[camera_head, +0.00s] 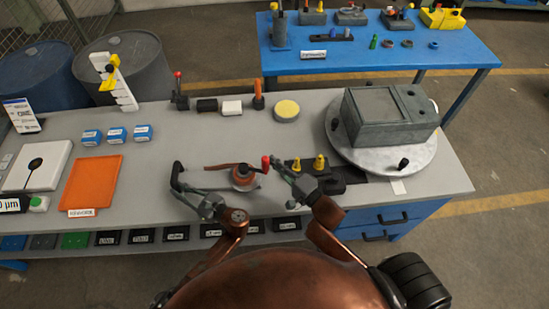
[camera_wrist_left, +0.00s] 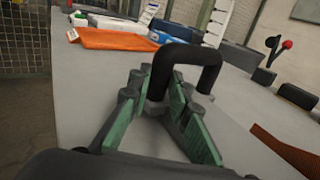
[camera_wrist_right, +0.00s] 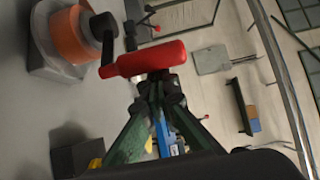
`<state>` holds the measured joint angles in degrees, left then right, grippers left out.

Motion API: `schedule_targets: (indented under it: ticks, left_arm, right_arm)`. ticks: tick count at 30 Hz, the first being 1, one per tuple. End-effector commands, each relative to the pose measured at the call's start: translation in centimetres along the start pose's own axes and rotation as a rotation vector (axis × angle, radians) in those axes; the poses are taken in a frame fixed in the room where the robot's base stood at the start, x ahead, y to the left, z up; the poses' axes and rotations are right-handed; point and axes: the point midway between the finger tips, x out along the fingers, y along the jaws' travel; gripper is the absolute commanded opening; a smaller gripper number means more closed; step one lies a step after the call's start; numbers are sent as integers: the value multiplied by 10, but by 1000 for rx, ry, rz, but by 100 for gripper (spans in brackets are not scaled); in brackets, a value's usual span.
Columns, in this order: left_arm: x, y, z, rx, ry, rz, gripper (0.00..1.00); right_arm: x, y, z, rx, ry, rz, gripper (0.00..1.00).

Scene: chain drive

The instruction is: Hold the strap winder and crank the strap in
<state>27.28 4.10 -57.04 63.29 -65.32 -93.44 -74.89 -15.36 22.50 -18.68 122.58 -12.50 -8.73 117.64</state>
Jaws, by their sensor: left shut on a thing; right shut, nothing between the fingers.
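The strap winder (camera_head: 243,178) sits on the grey bench, a round grey body with an orange strap (camera_head: 218,168) reaching left. Its orange coil (camera_wrist_right: 71,34) shows in the right wrist view. A black bar handle (camera_head: 176,173) stands at the left end; my left gripper (camera_head: 181,184) is shut on it, and the left wrist view shows the bar (camera_wrist_left: 184,55) between green fingers. The red crank knob (camera_head: 265,163) is at the winder's right. My right gripper (camera_head: 278,167) is shut and empty close beside the knob (camera_wrist_right: 150,59); I cannot tell whether they touch.
A black block with yellow pegs (camera_head: 319,162) is right of my right gripper. A grey box (camera_head: 385,135) on a round metal plate (camera_head: 425,158) fills the bench's right. An orange mat (camera_head: 92,185) and blue boxes (camera_head: 116,134) lie left. Bare bench lies behind the strap.

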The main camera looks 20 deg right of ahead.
Motion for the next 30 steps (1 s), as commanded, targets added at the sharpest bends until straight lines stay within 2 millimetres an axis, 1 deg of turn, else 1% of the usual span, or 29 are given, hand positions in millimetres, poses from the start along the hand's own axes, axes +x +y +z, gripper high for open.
schedule_targets:
  ticks: [1,7,20,23,30]
  left_arm:
    - [-2,-3,2,-3,-2,-6,0]
    - [-2,-3,2,-3,-2,-7,0]
    - [-3,-4,2,-4,-1,-10,0]
    - [-3,-4,2,-5,-1,-9,0]
    - [-2,-3,2,-4,-2,-6,0]
  right_arm:
    - [-2,-2,4,8,13,-4,0]
    - [-8,-2,13,3,24,-1,0]
    - [-8,-1,13,1,22,-1,0]
    - [-6,-1,6,-1,23,0,0]
    - [0,-1,-28,-2,23,1,0]
